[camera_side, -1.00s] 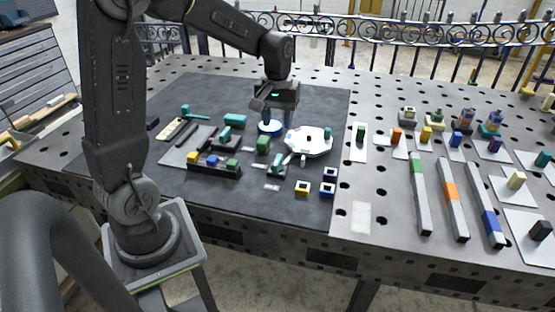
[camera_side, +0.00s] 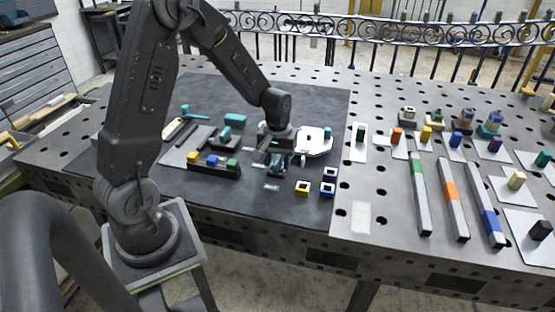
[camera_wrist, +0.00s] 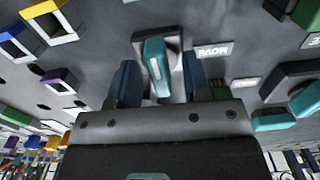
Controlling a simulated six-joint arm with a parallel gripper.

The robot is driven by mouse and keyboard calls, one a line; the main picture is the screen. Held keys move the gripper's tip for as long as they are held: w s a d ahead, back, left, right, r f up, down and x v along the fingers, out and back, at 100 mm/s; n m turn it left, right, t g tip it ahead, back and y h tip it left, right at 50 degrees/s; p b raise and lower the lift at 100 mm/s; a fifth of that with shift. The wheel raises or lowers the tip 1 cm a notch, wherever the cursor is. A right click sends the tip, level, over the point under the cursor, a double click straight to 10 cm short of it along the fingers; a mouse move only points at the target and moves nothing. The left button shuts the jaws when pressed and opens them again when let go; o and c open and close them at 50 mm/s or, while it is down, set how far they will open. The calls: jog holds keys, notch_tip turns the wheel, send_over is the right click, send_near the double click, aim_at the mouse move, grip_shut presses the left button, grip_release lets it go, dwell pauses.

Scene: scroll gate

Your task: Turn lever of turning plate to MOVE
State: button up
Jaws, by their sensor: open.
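The teal lever (camera_wrist: 155,68) stands on a dark square turning plate (camera_wrist: 174,42) in the wrist view. A label reading MOVE (camera_wrist: 213,50), seen upside down, lies on the mat just right of the plate. The lever's long axis runs roughly up and down the picture, not towards the label. My gripper (camera_wrist: 160,78) is open, one blue finger on each side of the lever, with visible gaps between. I cannot tell the height of the fingertips exactly. In the side view my gripper (camera_side: 276,160) is low over the mat and hides most of the lever.
A white many-sided plate (camera_side: 314,145) is close right of my gripper. A dark rack with coloured blocks (camera_side: 214,165) stands to the left. Purple (camera_wrist: 58,80) and yellow (camera_wrist: 45,8) square rings lie nearby. Another teal part (camera_wrist: 273,119) is at right in the wrist view.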

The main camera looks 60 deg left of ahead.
grip_shut()
dwell(0.3)
jog(key=m, duration=0.4)
jog(key=shift+m, duration=0.3)
jog(key=m, duration=0.4)
jog(key=shift+m, duration=0.3)
jog(key=m, duration=0.4)
jog(key=shift+m, duration=2.4)
